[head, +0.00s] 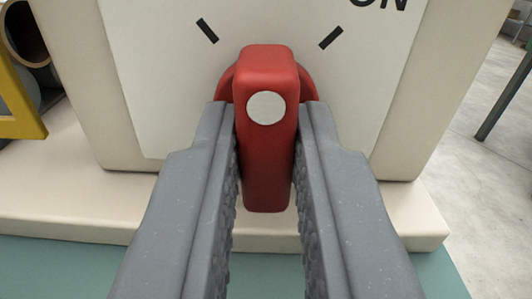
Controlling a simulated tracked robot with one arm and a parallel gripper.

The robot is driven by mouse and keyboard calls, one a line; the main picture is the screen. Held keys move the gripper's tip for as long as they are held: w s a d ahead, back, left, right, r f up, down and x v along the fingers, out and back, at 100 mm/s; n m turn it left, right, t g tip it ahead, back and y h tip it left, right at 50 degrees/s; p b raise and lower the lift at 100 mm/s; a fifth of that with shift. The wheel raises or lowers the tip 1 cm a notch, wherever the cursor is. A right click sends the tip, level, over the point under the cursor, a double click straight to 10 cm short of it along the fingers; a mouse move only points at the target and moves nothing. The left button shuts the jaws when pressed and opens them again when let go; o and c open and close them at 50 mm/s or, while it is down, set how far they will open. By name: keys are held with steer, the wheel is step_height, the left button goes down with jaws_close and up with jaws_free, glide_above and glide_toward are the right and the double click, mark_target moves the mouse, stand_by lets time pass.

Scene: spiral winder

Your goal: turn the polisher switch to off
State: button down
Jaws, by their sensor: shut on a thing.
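The polisher switch (266,155) is a red rotary knob with a raised grip bar and a pale round dot near its upper end. It sits on a white dial plate (165,95) with two black tick marks, one upper left and one upper right. "ON" is printed at the upper right. The bar stands upright in the picture, between the two ticks. My gripper (267,115) has one grey finger on each side of the bar and is shut on it. The fingers hide the lower sides of the knob.
The plate is on a cream housing (415,100) with a cream ledge (60,190) below it. A teal surface (60,265) lies under the ledge. A yellow part (18,105) is at the left. Grey floor (485,190) shows at the right.

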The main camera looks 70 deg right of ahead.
steer(key=n+p, duration=0.4)
steer(key=shift+s+r, duration=0.1)
steer(key=shift+n+p, duration=1.3)
steer(key=shift+n, duration=0.3)
steer(key=c, duration=1.4)
jaws_free()
steer(key=b+v, duration=0.1)
steer(key=v, duration=1.2)
steer(key=shift+a, duration=0.4)
